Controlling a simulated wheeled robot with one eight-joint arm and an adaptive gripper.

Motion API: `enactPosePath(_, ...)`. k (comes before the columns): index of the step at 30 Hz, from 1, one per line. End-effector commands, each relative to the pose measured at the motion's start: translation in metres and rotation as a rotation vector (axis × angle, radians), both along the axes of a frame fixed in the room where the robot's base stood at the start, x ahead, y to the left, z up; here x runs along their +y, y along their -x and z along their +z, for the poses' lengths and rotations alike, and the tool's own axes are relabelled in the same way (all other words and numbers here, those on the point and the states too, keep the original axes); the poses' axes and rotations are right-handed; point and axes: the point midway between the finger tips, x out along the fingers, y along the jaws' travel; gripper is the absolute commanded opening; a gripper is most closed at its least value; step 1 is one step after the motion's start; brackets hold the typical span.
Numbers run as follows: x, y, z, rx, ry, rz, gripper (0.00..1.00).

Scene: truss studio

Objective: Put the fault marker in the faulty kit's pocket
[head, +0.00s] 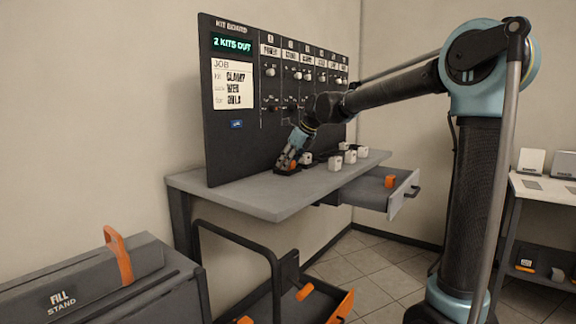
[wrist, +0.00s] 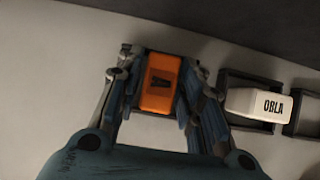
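An orange block with a dark mark (wrist: 160,82) lies between the two fingers of my gripper (wrist: 162,88) in the wrist view. Dark strips run along both its sides; I cannot tell whether these are finger pads or walls of a pocket, nor whether the fingers press on it. In the head view my gripper (head: 291,162) points down at the bench top, low over a dark holder (head: 285,171), and partly hides the orange block.
Several white blocks (head: 349,157) stand on the grey bench (head: 262,198). The kit board (head: 228,120) behind reads "2 KITS OUT". An open drawer (head: 372,194) holds another orange piece (head: 390,181). The fill stand (head: 85,275) is at lower left. The bench's front left is clear.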

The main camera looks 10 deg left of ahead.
Motion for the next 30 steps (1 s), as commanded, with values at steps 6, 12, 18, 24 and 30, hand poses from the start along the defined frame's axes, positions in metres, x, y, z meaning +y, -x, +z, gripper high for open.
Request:
enactPosePath(6,-0.003,0.001,0.007,0.001,0.0,-0.001,0.34)
enactPosePath(12,-0.019,0.008,0.033,0.0,0.0,-0.001,0.34)
enactPosePath(18,-0.039,0.016,0.066,0.0,-0.001,-0.002,0.34)
enactPosePath(24,-0.054,0.021,0.091,0.0,0.0,-0.001,0.34)
enactPosePath(30,-0.06,0.024,0.101,0.001,0.0,-0.001,0.34)
